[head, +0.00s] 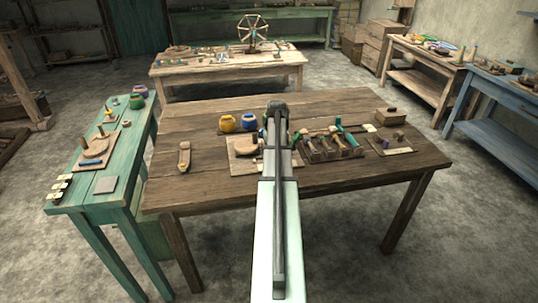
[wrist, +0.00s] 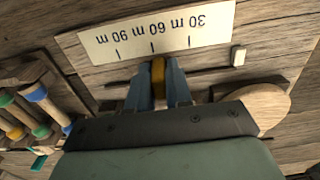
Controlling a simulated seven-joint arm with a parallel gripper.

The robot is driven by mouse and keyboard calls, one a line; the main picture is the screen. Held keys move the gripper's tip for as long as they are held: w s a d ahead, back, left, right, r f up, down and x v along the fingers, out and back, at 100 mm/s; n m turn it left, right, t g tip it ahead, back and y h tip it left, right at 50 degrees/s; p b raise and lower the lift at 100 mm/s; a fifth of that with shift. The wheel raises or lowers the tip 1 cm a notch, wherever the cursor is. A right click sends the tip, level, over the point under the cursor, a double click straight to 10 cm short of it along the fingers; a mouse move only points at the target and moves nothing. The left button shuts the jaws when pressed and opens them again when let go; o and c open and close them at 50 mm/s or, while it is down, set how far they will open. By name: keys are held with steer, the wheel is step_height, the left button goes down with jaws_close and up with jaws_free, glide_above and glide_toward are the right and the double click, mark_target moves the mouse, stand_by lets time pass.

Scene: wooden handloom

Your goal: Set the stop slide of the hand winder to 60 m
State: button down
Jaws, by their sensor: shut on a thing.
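The stop slide (wrist: 158,72) is a small yellow-brown piece standing in a dark slot beside a pale scale plate (wrist: 105,48). The plate appears upside down in the wrist view, with 30 m at right, 60 m in the middle and 90 m at left. My gripper (wrist: 159,88) is shut on the slide, with a blue-grey finger on each side. The slide stands roughly in line with the 60 m tick; a small offset cannot be ruled out. In the head view my arm hides the gripper and the slide.
A rack of coloured-ended spools (wrist: 30,115) lies left of my gripper. A rounded wooden piece (wrist: 268,102) and a small pale block (wrist: 238,56) are at right. In the head view, yellow (head: 227,123) and blue (head: 249,121) pots stand on the brown table (head: 215,188).

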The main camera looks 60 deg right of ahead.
steer(key=shift+s+d, duration=0.15)
steer(key=shift+d, duration=0.05)
steer(key=c, duration=1.1)
jaws_free()
steer(key=shift+r, duration=0.15)
step_height(320, 180, up, 14)
steer(key=shift+f, duration=0.2)
